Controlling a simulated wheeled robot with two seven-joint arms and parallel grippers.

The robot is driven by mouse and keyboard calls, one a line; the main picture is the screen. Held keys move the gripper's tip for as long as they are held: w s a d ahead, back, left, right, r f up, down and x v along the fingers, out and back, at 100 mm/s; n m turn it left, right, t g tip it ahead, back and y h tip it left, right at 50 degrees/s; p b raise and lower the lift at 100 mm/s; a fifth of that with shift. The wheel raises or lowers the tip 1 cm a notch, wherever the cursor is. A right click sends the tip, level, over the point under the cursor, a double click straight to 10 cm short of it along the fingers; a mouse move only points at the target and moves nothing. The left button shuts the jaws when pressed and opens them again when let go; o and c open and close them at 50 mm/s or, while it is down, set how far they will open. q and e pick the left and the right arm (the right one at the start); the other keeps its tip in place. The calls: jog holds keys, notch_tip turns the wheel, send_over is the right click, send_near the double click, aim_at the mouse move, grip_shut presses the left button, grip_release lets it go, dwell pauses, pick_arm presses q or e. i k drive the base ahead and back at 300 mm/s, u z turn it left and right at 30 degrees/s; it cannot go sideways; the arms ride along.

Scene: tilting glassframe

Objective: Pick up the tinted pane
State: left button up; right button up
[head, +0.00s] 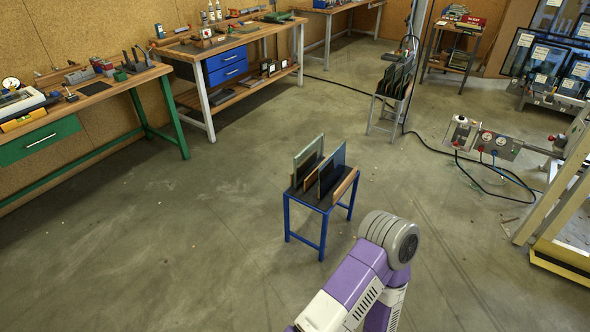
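A dark blue-grey tinted pane (332,171) stands on edge in a small blue-legged stand (322,207) in the middle of the floor. A paler greenish pane (308,157) stands to its left in the same stand. The lower edges of the panes are partly hidden by the boards. My arm, purple and white, reaches in from the bottom to the right of the stand, apart from the panes. Neither of my grippers is in view.
Another rack (383,113) with several dark panes stands farther back. Workbenches (80,110) line the left wall. A control box (495,143) with cables on the floor and a yellow-based frame (560,258) are at right. The floor left of the stand is clear.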

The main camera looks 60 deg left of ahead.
aim_at(334, 167)
jog(key=u, duration=2.5)
jog(key=i, duration=1.5)
jog(key=z, duration=0.75)
jog(key=i, duration=0.85)
jog(key=z, duration=0.65)
jog(key=i, duration=0.5)
jog(key=z, duration=0.05)
